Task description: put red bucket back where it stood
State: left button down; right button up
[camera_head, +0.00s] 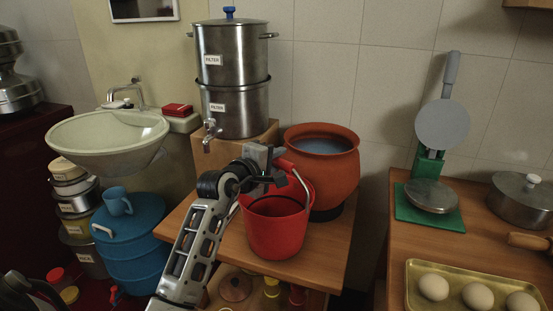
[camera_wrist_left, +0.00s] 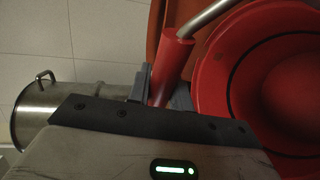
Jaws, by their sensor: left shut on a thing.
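The red bucket (camera_head: 276,232) is upright at the wooden table, in front of the clay pot (camera_head: 336,168). Its metal bail stands up with a red grip on it. My left gripper (camera_head: 268,172) is shut on that red grip, above the bucket's left rim. In the left wrist view the red grip (camera_wrist_left: 174,62) sits between the fingers, with the open bucket (camera_wrist_left: 210,100) to the right. The bucket looks empty. I cannot tell whether its base touches the table. My right gripper is not in view.
The steel filter (camera_head: 234,105) stands on a wooden block behind my left arm. A basin (camera_head: 108,138) and a blue drum (camera_head: 135,240) are at the left. Bare tabletop (camera_head: 335,240) lies right of the bucket.

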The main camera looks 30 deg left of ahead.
pick_arm(q)
jog(key=shift+f, duration=0.25)
jog(key=c, duration=1.2)
grip_release()
jog(key=s+r, duration=0.1)
jog(key=s, duration=0.4)
jog(key=s+b, duration=0.1)
jog(key=s, duration=0.4)
jog(key=s+r+b, duration=0.1)
jog(key=s, duration=0.4)
jog(key=shift+s+r, duration=0.35)
jog(key=shift+s, duration=0.05)
jog(key=shift+d, duration=0.1)
